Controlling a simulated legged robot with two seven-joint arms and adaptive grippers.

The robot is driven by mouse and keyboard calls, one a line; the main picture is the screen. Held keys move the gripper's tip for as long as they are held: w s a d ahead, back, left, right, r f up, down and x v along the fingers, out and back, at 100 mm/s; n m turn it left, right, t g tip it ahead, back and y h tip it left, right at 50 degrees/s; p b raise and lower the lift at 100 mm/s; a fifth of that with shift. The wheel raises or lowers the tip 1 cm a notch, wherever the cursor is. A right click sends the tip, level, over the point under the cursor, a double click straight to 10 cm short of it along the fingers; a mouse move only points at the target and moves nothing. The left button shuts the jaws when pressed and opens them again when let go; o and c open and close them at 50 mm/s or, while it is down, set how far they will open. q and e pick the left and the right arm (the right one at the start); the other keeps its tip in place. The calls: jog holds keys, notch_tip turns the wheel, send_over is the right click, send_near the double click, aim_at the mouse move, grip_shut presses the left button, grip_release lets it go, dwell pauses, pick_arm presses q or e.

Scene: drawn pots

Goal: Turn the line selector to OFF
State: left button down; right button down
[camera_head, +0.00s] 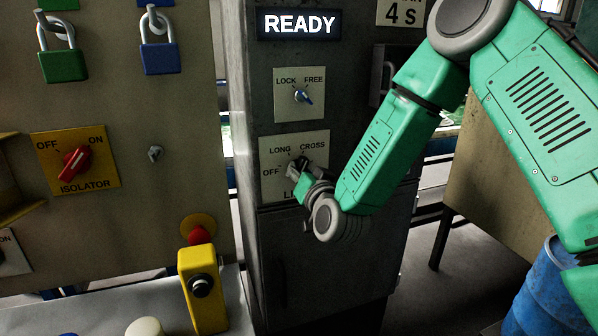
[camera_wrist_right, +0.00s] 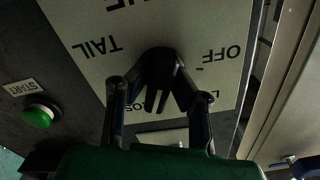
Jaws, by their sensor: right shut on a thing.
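The line selector is a dark knob on a pale plate (camera_head: 318,172) on the grey cabinet. In the head view OFF, LONG and CROSS can be read on the plate; its lower part is covered by my right gripper (camera_head: 296,172). In the right wrist view the plate (camera_wrist_right: 215,25) appears upside down, with TAIL and OFF readable and other words partly cut or covered. My right gripper (camera_wrist_right: 160,75) is shut on the dark selector knob (camera_wrist_right: 158,60). Where the knob points I cannot tell. My left gripper is not in view.
A LOCK/FREE switch (camera_head: 301,96) sits above the selector, below a lit READY sign (camera_head: 300,24). A red ISOLATOR knob (camera_head: 75,162) and padlocks (camera_head: 158,56) are on the left panel. A yellow button box (camera_head: 202,288) stands in front. A green START button (camera_wrist_right: 40,116) is beside the plate.

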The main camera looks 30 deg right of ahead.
jog(key=shift+s+f, duration=0.15)
jog(key=shift+f, duration=0.3)
jog(key=c, duration=1.4)
grip_release()
jog(key=shift+c, duration=0.2)
jog(key=shift+r, duration=0.1)
jog(key=shift+r, duration=0.1)
jog(key=v, duration=1.1)
jog(key=shift+s, duration=0.35)
